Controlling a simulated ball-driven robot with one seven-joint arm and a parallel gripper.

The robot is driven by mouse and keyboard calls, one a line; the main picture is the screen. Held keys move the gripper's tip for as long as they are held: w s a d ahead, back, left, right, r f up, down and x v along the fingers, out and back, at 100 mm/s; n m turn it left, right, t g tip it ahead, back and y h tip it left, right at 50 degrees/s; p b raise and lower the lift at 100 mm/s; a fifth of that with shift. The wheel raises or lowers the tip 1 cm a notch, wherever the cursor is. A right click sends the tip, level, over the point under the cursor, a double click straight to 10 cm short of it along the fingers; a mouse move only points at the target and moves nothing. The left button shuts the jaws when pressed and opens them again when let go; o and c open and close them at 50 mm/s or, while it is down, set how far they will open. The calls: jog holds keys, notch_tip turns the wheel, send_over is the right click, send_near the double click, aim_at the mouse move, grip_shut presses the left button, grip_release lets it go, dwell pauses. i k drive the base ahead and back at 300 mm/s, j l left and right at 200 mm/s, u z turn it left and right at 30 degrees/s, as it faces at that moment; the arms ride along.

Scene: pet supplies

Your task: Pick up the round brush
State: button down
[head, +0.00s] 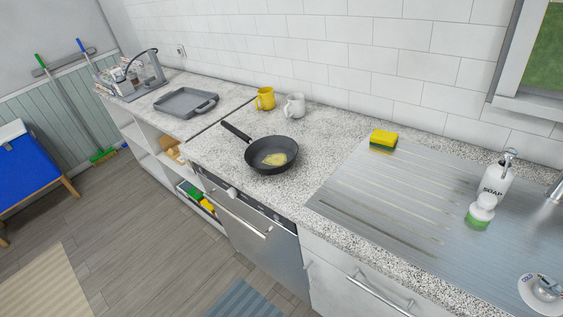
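A small object with a rounded white top and a green lower part (481,212) stands on the metal drainboard at the right, just in front of the white soap bottle (494,182). It looks like the round brush, but its bristles are too small to make out. It appears upright and close to the bottle; I cannot tell if they touch. My gripper is not in view.
The metal drainboard (385,205) is mostly bare left of the brush. A yellow-green sponge (383,140) lies at its back edge. A black pan (271,156), yellow mug (265,98) and white mug (294,106) stand farther left. A faucet (555,189) rises at the right edge.

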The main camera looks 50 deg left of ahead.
aim_at(480, 213)
jog(key=i, duration=1.6)
